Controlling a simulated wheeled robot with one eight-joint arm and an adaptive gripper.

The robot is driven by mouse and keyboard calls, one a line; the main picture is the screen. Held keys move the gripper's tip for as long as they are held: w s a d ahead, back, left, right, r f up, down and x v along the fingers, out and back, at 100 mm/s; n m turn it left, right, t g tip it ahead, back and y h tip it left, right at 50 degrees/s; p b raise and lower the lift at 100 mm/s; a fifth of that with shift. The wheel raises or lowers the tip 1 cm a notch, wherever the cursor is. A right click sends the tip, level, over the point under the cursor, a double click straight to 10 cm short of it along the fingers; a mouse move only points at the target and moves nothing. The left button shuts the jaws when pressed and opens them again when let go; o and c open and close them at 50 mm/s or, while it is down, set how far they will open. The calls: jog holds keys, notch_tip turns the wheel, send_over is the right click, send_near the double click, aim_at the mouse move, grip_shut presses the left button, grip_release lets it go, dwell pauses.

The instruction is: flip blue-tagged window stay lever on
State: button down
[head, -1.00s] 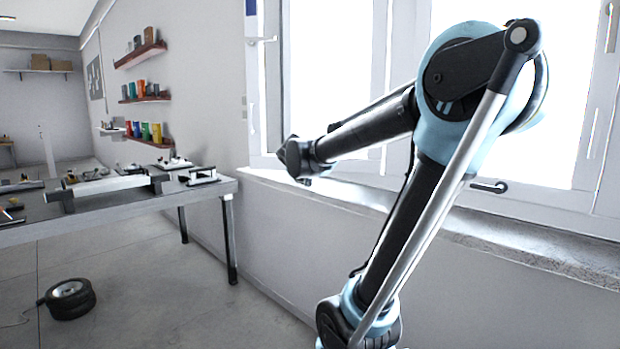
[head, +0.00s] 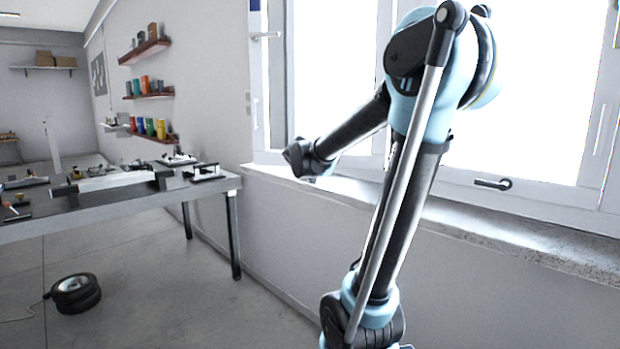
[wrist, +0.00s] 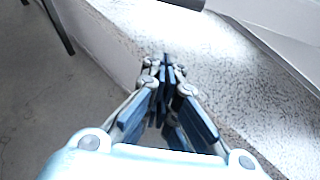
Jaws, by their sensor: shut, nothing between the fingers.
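My gripper (wrist: 167,64) is shut and empty in the wrist view, its fingertips together above the speckled sill. In the head view the dark end of my arm (head: 303,158) is in front of the window's lower left corner, and the fingers are hard to make out there. A dark lever-like handle (head: 492,184) lies level on the lower window frame, right of my arm and apart from it. I see no blue tag on it. A dark bar (wrist: 186,2) is cut off at the top of the wrist view; I cannot tell what it is.
The window sill (head: 500,225) runs along the wall below the window. A workbench (head: 110,198) with tools stands at the left. A black wheel-like object (head: 75,293) lies on the floor. Shelves (head: 148,96) with cups hang on the left wall. Floor between bench and arm is clear.

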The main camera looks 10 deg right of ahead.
jog(key=shift+w+d+r, duration=0.2)
jog(key=shift+w+d, duration=0.1)
jog(key=shift+w, duration=0.55)
jog(key=shift+w+d+r, duration=0.2)
jog(key=shift+w+d, duration=0.05)
jog(key=shift+w, duration=0.55)
jog(key=shift+w+d+r, duration=0.2)
jog(key=shift+w+d, duration=0.1)
jog(key=shift+w, duration=0.55)
jog(key=shift+a, duration=0.1)
